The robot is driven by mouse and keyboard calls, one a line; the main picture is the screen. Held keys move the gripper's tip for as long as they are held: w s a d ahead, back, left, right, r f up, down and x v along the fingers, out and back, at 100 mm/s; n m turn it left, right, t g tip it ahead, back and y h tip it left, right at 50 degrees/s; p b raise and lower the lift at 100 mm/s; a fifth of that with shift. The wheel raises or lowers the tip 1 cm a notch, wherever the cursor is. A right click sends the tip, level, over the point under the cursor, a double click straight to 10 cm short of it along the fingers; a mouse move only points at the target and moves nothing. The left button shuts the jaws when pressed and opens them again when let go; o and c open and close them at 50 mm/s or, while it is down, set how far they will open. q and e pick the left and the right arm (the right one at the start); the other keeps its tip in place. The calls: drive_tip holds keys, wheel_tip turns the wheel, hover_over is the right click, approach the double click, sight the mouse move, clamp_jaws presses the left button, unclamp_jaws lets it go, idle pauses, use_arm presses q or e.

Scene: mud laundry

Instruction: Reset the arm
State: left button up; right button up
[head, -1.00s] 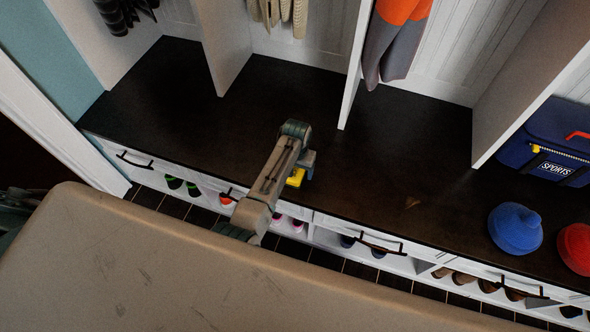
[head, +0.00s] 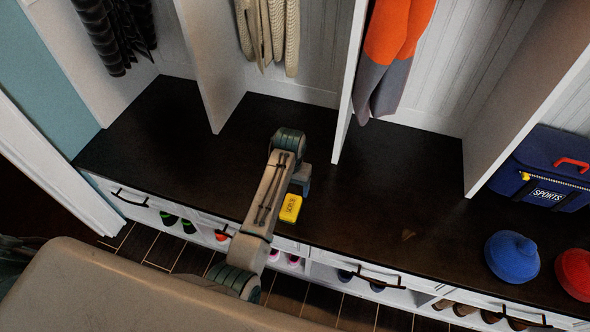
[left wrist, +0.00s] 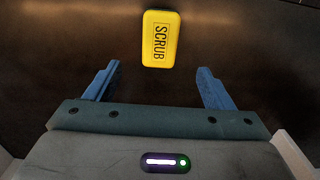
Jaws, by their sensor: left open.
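My left arm reaches over the dark bench top (head: 375,195) in the head view. My left gripper (head: 300,182) is at the end of this arm, partly hidden by the wrist. In the left wrist view its two blue fingers (left wrist: 156,84) are spread apart with nothing between them. A yellow block marked "SCRUB" (head: 290,208) lies on the bench beside the arm. In the left wrist view the block (left wrist: 159,40) lies just beyond the fingertips, apart from them. My right gripper is not in view.
White upright dividers (head: 210,60) stand behind the bench. Clothes, including an orange and grey garment (head: 393,50), hang between them. A blue hat-like object (head: 512,258), a red one (head: 575,272) and a blue "SPORTS" bag (head: 545,170) are at the right. Shoes sit below the bench.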

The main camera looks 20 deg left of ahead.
use_arm(q)
drive_tip(key=s+a+r+t, duration=0.1)
drive_tip(key=s+a, duration=0.2)
drive_tip(key=s, duration=0.4)
drive_tip(key=s+a+r+t+y, duration=0.1)
drive_tip(key=s+a, duration=0.3)
drive_tip(key=s, duration=0.4)
drive_tip(key=s+a+r+t, duration=0.1)
drive_tip(key=s+a, duration=0.2)
drive_tip(key=s, duration=0.4)
drive_tip(key=s+r, duration=0.6)
drive_tip(key=s, duration=0.3)
drive_tip(key=s+f+x, duration=0.1)
drive_tip(key=s+x, duration=0.2)
drive_tip(key=x, duration=1)
drive_tip(key=s+a+x, duration=0.1)
drive_tip(key=s+x, duration=0.1)
drive_tip(key=x, duration=1.1)
drive_tip(key=s+f, duration=0.7)
drive_tip(key=f, duration=0.3)
drive_tip(key=s+a+f+g, duration=0.1)
drive_tip(key=s+f, duration=0.6)
drive_tip(key=f, duration=0.3)
drive_tip(key=shift+s+f+g, duration=0.15)
drive_tip(key=shift+f+g, duration=0.15)
drive_tip(key=shift+f, duration=0.05)
